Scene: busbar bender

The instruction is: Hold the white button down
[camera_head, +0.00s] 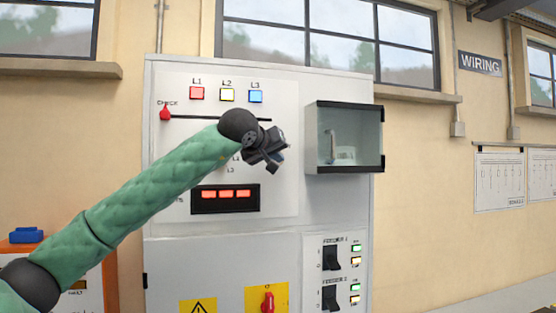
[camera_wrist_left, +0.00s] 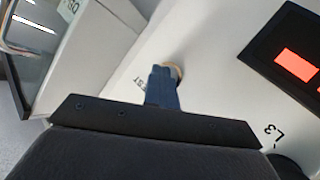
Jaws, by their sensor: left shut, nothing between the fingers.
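My left gripper (camera_head: 272,163) is in front of the panel of a grey cabinet, its arm reaching in from the left. In the left wrist view its shut fingers (camera_wrist_left: 162,75) are over a small round pale button (camera_wrist_left: 180,70) with a tan rim, beside lettering that ends in "ST". Only the button's edge shows past the fingertips. The fingers overlap it in the picture; I cannot tell whether they touch it or press it in. In the head view the button is hidden behind the gripper. My right gripper is not in view.
A red-lit display (camera_head: 226,208) is below. A glass-fronted box (camera_head: 345,107) juts out to the right of the gripper.

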